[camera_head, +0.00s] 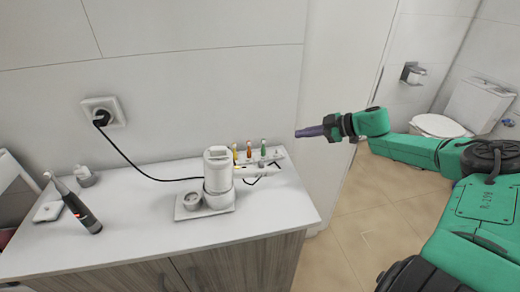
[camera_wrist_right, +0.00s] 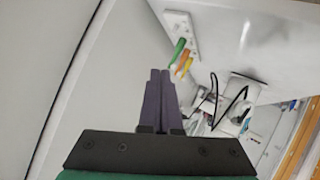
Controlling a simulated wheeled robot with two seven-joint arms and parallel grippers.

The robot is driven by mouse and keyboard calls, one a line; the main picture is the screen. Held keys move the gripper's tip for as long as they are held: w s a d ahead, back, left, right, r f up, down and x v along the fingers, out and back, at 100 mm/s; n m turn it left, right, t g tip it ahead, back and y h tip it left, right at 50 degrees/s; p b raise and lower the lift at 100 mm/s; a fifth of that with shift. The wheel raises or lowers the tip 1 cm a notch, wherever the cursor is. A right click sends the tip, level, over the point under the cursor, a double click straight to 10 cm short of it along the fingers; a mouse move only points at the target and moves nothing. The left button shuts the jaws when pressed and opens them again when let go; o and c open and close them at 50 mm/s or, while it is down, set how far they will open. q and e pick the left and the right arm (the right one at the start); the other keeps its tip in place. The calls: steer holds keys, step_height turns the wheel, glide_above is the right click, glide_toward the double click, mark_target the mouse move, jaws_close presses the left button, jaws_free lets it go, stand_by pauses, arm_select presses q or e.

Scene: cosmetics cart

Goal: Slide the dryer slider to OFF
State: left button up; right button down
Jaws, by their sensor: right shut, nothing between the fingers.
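A white cylindrical appliance (camera_head: 218,172), perhaps the dryer, stands upright on the counter. A black cord runs toward it. Its slider is too small to make out. In the right wrist view a white body, probably the same appliance (camera_wrist_right: 243,90), shows at the right with dark cord loops. My right gripper (camera_head: 300,132) is in the air to the right of the appliance and beyond the counter's right end, apart from both. Its purple fingers (camera_wrist_right: 160,72) are together and empty in the right wrist view. My left gripper is not in view.
The counter (camera_head: 250,215) has clear room at its front right. A white holder with yellow, orange and green sticks (camera_head: 249,150) stands beside the appliance. A dark toothbrush-like device (camera_head: 80,208) stands at left. A socket (camera_head: 103,111) holds the plug. A toilet (camera_head: 440,126) is behind my right arm.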

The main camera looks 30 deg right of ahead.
steer(key=a+r+n+g+y, duration=0.1)
steer(key=a+r+n+g, duration=0.15)
steer(key=a+r, duration=0.4)
steer(key=g+p, duration=0.2)
steer(key=g, duration=0.4)
glide_toward(250, 168)
step_height(250, 168, up, 3)
steer(key=a, duration=0.2)
steer(key=shift+n+t, duration=0.25)
steer(key=shift+n, duration=0.1)
steer(key=p+x, duration=0.1)
steer(key=x, duration=0.8)
steer(key=shift+w+f+p, duration=0.15)
steer(key=shift+f+p, duration=0.1)
steer(key=shift+p, duration=0.05)
steer(key=d+p, duration=0.1)
steer(key=s+d+p, duration=0.1)
steer(key=d, duration=0.1)
steer(key=shift+d+f+y, duration=0.15)
steer(key=shift+d+y, duration=0.15)
steer(key=shift+d, duration=0.05)
steer(key=shift+s+d+f, duration=0.1)
steer(key=shift+s+d, duration=0.05)
steer(key=shift+d, duration=0.1)
steer(key=shift+a, duration=0.15)
